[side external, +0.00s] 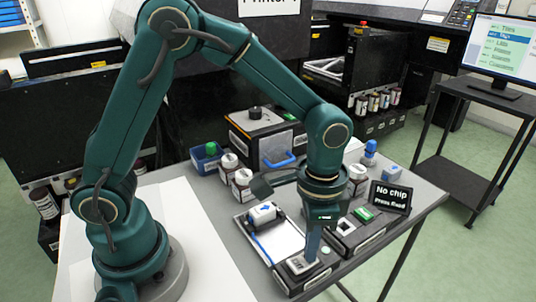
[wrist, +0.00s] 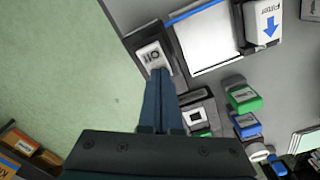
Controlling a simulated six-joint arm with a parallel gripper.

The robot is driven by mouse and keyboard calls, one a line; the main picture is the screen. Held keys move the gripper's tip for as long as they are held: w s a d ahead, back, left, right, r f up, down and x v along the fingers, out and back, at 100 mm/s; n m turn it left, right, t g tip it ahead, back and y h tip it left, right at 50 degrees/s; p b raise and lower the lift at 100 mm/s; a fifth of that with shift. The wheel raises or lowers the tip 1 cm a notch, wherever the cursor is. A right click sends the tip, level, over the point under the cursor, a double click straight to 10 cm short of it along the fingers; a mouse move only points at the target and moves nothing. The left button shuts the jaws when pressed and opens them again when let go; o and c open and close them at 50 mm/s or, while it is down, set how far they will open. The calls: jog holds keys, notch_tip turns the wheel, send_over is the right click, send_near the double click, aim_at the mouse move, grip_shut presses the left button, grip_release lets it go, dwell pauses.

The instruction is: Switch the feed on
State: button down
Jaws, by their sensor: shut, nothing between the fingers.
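The feed switch (wrist: 150,54) is a pale rocker plate on a dark box, and its lettering reads "Off" in the wrist view. The side view shows the same switch plate (side external: 299,265) at the table's front edge. My gripper (wrist: 161,74) is shut and empty, pointing down. Its fingertips are at the edge of the switch plate; I cannot tell whether they touch it. In the side view my gripper (side external: 311,258) stands over the right part of the box.
A white tray (wrist: 205,40) lies beside the switch, with a filter block (wrist: 264,22) marked by a blue arrow. A dark chip holder (wrist: 198,119) and green-topped blocks (wrist: 243,97) are close by. Bottles (side external: 242,184) stand behind. Open floor (wrist: 70,80) lies beyond the table edge.

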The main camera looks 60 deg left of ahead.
notch_tip(320, 180, up, 7)
dwell(0.9)
jog(key=s+a+r+n+t, duration=0.3)
jog(key=a+r, duration=0.3)
jog(key=r, duration=0.1)
jog(key=s+a+f+n+t, duration=0.2)
jog(key=s+a, duration=0.1)
jog(key=s, duration=0.3)
jog(key=shift+s+f+n+t, duration=0.3)
jog(key=shift+f+n, duration=0.05)
jog(key=shift+n, duration=0.05)
